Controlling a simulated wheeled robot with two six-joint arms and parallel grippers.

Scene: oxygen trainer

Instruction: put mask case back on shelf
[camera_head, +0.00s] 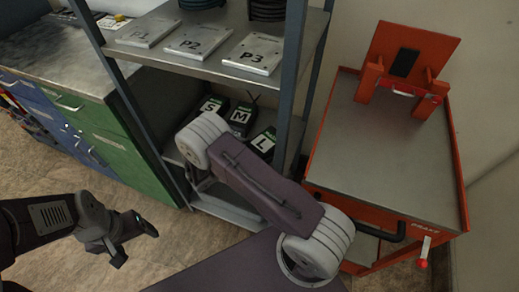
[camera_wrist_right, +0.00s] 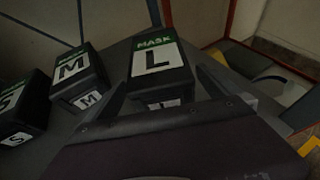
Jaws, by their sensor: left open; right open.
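Three black mask cases with green-and-white labels stand on the lower shelf (camera_head: 222,205): the S case (camera_head: 213,104), the M case (camera_head: 241,117) and the L case (camera_head: 263,143). The right wrist view shows the L case (camera_wrist_right: 160,66) upright near the middle, the M case (camera_wrist_right: 78,80) to its left and part of the S case (camera_wrist_right: 20,108) at the left edge. My right gripper (camera_wrist_right: 163,84) is open, with one finger on each side of the L case; I cannot tell whether they touch it. My arm hides it in the head view. My left gripper (camera_head: 134,244) is open and empty over the floor.
Plates P1 (camera_head: 147,32), P2 (camera_head: 198,41) and P3 (camera_head: 255,54) lie on the shelf above. Dark shelf posts (camera_head: 293,75) frame the opening. A red cart (camera_head: 375,150) with a clear grey top stands right, a workbench with green drawers (camera_head: 125,150) left.

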